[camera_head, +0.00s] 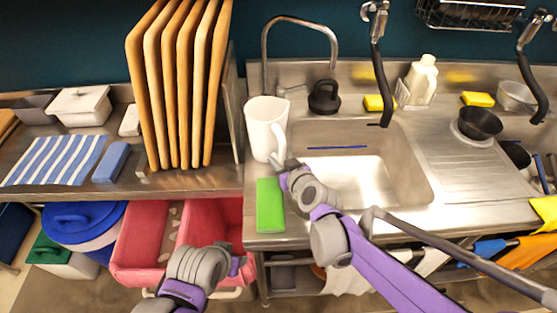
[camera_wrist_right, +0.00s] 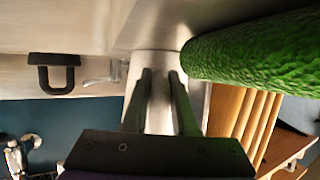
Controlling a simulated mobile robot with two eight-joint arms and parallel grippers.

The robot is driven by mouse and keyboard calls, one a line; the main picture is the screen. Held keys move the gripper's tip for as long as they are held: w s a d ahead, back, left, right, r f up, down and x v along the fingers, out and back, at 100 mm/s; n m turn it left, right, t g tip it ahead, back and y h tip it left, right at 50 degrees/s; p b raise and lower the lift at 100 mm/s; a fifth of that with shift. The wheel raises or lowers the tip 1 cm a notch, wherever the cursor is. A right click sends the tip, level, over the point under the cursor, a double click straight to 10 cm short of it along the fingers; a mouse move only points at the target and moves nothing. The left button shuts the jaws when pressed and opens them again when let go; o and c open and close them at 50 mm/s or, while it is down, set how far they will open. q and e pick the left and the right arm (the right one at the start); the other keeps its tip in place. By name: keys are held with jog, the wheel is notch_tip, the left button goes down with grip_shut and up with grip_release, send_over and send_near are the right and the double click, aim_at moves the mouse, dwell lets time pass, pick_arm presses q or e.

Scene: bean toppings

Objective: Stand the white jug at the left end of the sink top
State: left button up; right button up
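The white jug (camera_head: 262,122) stands upright on the left end of the steel sink top (camera_head: 263,240), left of the basin. Its handle is on its right side. My right gripper (camera_head: 281,163) is low at the jug's right side, close to the handle. In the right wrist view, the fingers of my right gripper (camera_wrist_right: 160,78) are apart, with the white of the jug (camera_wrist_right: 160,62) showing beyond and between them; whether they touch it cannot be told. My left gripper (camera_head: 238,265) is low in front of the counter, its fingers mostly hidden.
A green sponge (camera_head: 269,205) lies at the front edge, just before the jug; it looms close in the right wrist view (camera_wrist_right: 255,52). Wooden boards (camera_head: 185,85) stand left of the jug. The faucet (camera_head: 300,22) and a black kettle-shaped item (camera_head: 324,98) are behind. The basin (camera_head: 375,175) lies right.

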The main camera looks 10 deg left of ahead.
jog(key=o, duration=0.4)
jog(key=shift+s+r, duration=0.1)
jog(key=shift+r, duration=0.1)
jog(key=p+v, duration=0.1)
jog(key=v, duration=1)
jog(key=shift+s+d+r, duration=0.1)
jog(key=shift+s+d, duration=0.15)
jog(key=shift+s, duration=0.05)
